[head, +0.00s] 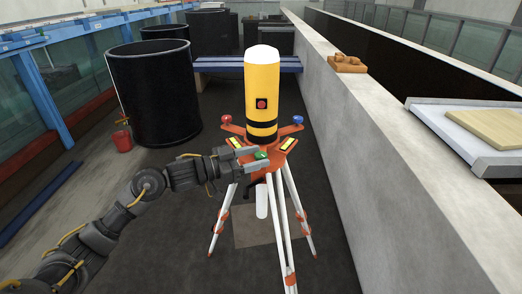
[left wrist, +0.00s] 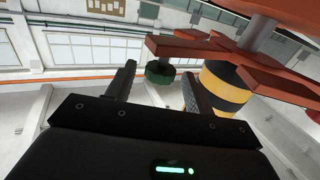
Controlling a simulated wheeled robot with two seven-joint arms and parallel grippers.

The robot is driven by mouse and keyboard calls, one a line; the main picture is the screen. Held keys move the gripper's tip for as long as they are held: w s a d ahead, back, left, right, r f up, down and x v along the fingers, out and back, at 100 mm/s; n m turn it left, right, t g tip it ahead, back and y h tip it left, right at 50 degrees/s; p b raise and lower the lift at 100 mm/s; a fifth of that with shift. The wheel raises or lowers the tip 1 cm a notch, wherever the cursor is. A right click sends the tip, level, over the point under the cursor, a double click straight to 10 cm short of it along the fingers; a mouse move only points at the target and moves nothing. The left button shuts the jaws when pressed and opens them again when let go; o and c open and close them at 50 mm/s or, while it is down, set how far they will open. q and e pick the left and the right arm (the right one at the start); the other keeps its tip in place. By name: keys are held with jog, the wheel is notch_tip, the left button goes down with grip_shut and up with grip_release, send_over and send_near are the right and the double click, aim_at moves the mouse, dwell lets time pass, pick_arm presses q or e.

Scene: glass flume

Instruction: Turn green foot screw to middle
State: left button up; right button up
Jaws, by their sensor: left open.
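The yellow instrument (head: 262,85) with a white top stands upright on an orange base (head: 272,161) on a tripod (head: 282,230) with white legs. The green foot screw (head: 261,155) is at the base's near side. The red foot screw (head: 225,119) is at the left and the blue foot screw (head: 298,119) at the right. My left gripper (head: 257,158) reaches in from the left, open, its fingertips at the green screw. In the left wrist view, the green screw (left wrist: 160,73) shows between the two open fingers (left wrist: 160,85); contact cannot be told. My right gripper is out of view.
A grey concrete wall (head: 385,135) runs along the right, with an orange-brown object (head: 347,63) on top. Large black tanks (head: 155,90) and a red bucket (head: 122,140) stand at the left. A blue beam (head: 245,64) lies behind. Floor around the tripod is clear.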

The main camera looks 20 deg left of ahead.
pick_arm(q)
jog(key=shift+x, duration=0.8)
jog(key=shift+w+d, duration=0.1)
jog(key=c, duration=1)
jog(key=shift+o, duration=0.2)
jog(key=shift+m+g+h, duration=0.3)
jog(key=m+g+h+b, duration=0.1)
jog(key=g, duration=0.1)
jog(key=shift+w+f+m+g, duration=0.1)
jog(key=shift+m+g, duration=0.2)
jog(key=shift+m, duration=0.1)
jog(key=m+g+h+b, duration=0.1)
jog(key=m+g+b, duration=0.1)
jog(key=g+b, duration=0.1)
jog(key=m+g+h+b, duration=0.1)
jog(key=m+g+b, duration=0.1)
jog(key=g+b, duration=0.1)
jog(key=shift+f+m+g+b, duration=0.1)
jog(key=shift+m+g+b, duration=0.6)
jog(key=shift+g+b, duration=0.2)
